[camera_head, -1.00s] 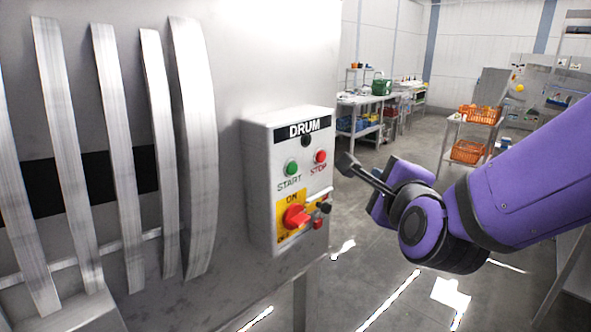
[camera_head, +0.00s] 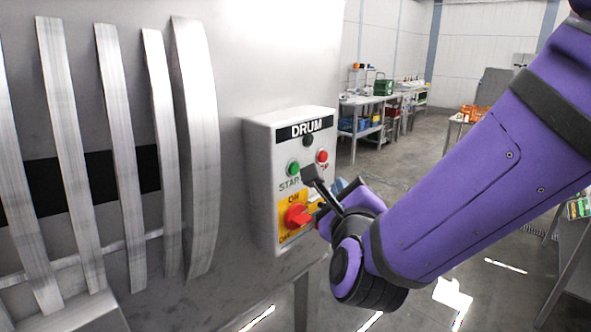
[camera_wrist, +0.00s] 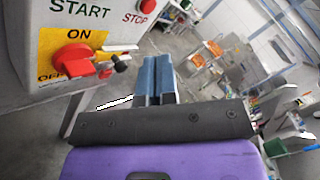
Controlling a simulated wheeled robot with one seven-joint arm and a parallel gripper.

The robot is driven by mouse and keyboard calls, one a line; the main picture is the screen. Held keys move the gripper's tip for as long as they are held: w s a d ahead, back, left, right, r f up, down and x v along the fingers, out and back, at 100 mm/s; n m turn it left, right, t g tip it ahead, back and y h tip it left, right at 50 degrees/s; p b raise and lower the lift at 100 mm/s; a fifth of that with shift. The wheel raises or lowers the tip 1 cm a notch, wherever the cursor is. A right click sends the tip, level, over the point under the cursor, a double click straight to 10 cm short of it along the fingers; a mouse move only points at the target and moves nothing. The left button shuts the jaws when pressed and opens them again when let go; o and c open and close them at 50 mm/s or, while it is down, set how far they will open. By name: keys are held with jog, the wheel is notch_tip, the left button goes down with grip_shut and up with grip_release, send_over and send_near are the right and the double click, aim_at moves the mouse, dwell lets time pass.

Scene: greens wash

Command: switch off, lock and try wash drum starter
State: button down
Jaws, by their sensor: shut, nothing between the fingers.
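The grey starter box (camera_head: 262,190) labelled DRUM is fixed to the steel machine. It has a green START button (camera_head: 293,168) and a red STOP button (camera_head: 322,156). Below is a red rotary switch (camera_head: 297,217) on a yellow ON/OFF plate; the wrist view shows this switch (camera_wrist: 72,60) too, but I cannot tell its exact setting. Beside it sits a small black and red part (camera_wrist: 119,64), which I cannot identify surely. My gripper (camera_wrist: 157,63) has its blue fingers together and empty, right of the switch and apart from it. In the head view my wrist hides the box's lower right.
Curved steel bars (camera_head: 120,150) stand on the machine left of the box. A bench (camera_head: 372,99) with bins is far behind, and orange crates (camera_wrist: 216,50) show to the right. The floor right of the box is open.

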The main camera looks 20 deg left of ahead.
jog(key=w+a, duration=0.2)
jog(key=a, duration=0.4)
jog(key=shift+w+a, duration=0.3)
jog(key=shift+w, duration=0.1)
jog(key=shift+a, duration=0.1)
dwell(1.7)
jog(key=shift+w+a, duration=0.15)
jog(key=shift+a, duration=0.15)
jog(key=shift+w+a, duration=0.2)
jog(key=shift+a, duration=0.2)
dwell(0.8)
dwell(0.4)
jog(key=shift+s+d, duration=0.35)
jog(key=shift+d, duration=0.45)
jog(key=shift+d, duration=0.1)
jog(key=shift+s+d, duration=0.3)
jog(key=shift+d, duration=0.45)
jog(key=shift+s+d, duration=0.35)
jog(key=shift+d, duration=0.35)
jog(key=shift+s+d, duration=0.3)
jog(key=shift+d, duration=0.45)
